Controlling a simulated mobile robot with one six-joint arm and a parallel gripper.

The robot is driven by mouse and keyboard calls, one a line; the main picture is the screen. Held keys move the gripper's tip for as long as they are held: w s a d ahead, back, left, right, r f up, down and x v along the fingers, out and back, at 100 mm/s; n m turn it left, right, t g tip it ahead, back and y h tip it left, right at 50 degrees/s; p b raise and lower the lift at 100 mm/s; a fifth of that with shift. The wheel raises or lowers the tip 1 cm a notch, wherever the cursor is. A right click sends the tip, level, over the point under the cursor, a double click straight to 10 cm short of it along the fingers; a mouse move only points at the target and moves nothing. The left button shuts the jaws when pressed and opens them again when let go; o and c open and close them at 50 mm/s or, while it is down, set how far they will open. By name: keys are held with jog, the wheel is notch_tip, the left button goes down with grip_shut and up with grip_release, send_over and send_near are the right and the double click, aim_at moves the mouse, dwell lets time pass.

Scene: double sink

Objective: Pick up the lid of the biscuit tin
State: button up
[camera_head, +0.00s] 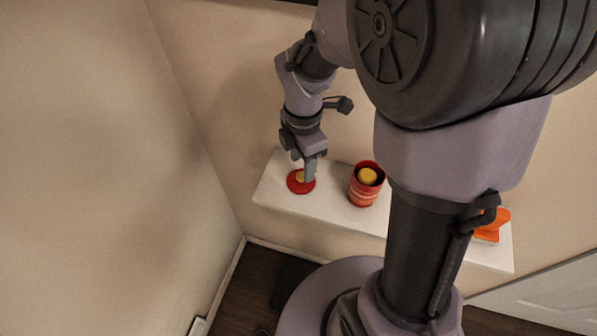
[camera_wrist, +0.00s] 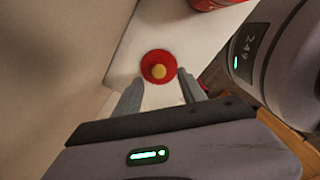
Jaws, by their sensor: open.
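The lid (camera_head: 294,186) is a flat red disc with a yellow knob, lying on the white shelf at its left end. It also shows in the wrist view (camera_wrist: 147,68), just beyond the fingertips. The biscuit tin (camera_head: 363,190) is a red cylinder standing upright to the right of the lid, with something yellow inside its top. In the wrist view only its lower part (camera_wrist: 208,4) shows at the top edge. My gripper (camera_head: 305,170) points down at the lid and partly covers it in the head view. In the wrist view its fingers (camera_wrist: 158,82) are apart, with nothing between them.
The white shelf (camera_head: 335,208) is narrow and runs along the beige wall (camera_head: 225,90). An orange object (camera_head: 497,226) sits near its right end, partly hidden by my arm. A side wall (camera_head: 90,130) stands to the left. The shelf between lid and tin is clear.

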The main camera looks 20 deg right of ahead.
aim_at(302, 175)
notch_tip(302, 175, down, 4)
jog(key=shift+w+f+b, duration=0.1)
jog(key=shift+f+b, duration=0.15)
jog(key=shift+b, duration=0.7)
jog(key=shift+r, duration=0.15)
jog(key=shift+c, duration=0.5)
grip_shut()
